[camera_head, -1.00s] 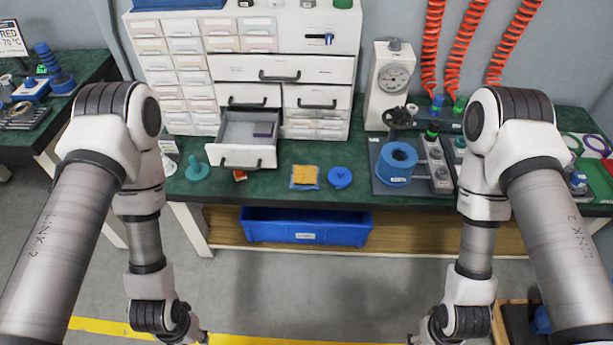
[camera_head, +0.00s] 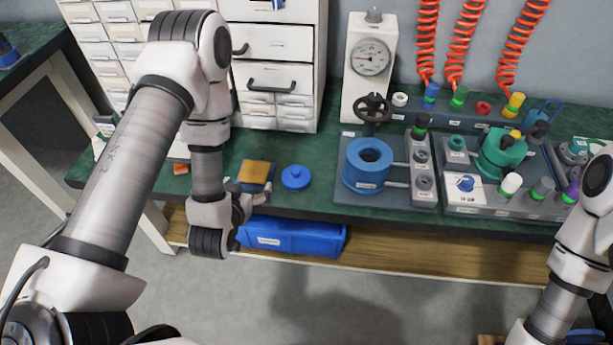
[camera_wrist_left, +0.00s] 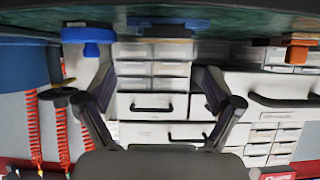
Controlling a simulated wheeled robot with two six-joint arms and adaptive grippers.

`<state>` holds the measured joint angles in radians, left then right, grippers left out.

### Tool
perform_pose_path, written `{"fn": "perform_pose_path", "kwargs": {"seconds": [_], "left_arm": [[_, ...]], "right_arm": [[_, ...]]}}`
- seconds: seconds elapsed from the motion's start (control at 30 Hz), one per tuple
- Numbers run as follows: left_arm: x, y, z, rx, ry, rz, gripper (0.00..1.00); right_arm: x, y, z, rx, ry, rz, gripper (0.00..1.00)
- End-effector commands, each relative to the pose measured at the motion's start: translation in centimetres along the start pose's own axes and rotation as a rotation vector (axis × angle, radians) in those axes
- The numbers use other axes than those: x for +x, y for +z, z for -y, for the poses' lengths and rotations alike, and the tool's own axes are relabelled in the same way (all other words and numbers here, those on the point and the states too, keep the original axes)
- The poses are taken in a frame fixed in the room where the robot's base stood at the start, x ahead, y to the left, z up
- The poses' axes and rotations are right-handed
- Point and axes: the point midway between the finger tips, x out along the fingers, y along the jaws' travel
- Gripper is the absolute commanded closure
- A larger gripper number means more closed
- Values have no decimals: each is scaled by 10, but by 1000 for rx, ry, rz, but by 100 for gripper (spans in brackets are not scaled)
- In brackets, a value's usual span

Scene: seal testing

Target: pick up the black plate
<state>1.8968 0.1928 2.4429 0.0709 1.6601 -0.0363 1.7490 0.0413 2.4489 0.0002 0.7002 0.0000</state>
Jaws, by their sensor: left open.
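No plainly black plate stands out. A dark blue-grey flat piece (camera_head: 268,180) lies under an orange-yellow pad (camera_head: 254,171) near the bench's front edge; I cannot tell if it is the plate. A dark flat shape (camera_wrist_left: 165,24) also shows at the top of the left wrist view, where the scene is upside down. My left gripper (camera_head: 248,196) is at the bench's front edge, just in front of the pad and partly hidden by its wrist. In the left wrist view its fingers (camera_wrist_left: 160,98) are spread with nothing between them. My right gripper is out of view.
A blue knobbed lid (camera_head: 296,178) sits right of the pad. A blue ring-shaped fixture (camera_head: 367,170) and a gauge stand (camera_head: 370,65) are further right. A drawer cabinet (camera_head: 278,60) stands behind. A blue bin (camera_head: 290,238) is below the bench edge.

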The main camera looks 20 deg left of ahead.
Motion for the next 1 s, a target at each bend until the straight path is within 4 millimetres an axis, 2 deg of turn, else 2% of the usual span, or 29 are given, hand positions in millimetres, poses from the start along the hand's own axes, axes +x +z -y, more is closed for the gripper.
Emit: {"fn": "perform_pose_path", "kwargs": {"seconds": [0.03,0.1,0.37,0.6,0.7,0.87,0.97,1.0], "left_arm": [[7,9,2,-8,-5,-8,8],[10,9,2,-12,-6,-15,8],[39,4,1,-13,-5,-19,8],[80,3,0,-12,-5,-17,8],[87,2,0,-12,-5,-16,8],[86,2,0,-11,-4,-15,8],[86,2,0,-11,-4,-15,40],[86,2,0,-11,-4,-15,54]], "right_arm": [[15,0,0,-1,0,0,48],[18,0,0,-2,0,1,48],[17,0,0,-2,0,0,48],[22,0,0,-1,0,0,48],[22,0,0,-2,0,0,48],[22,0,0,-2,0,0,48],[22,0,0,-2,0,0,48],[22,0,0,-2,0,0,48]]}}
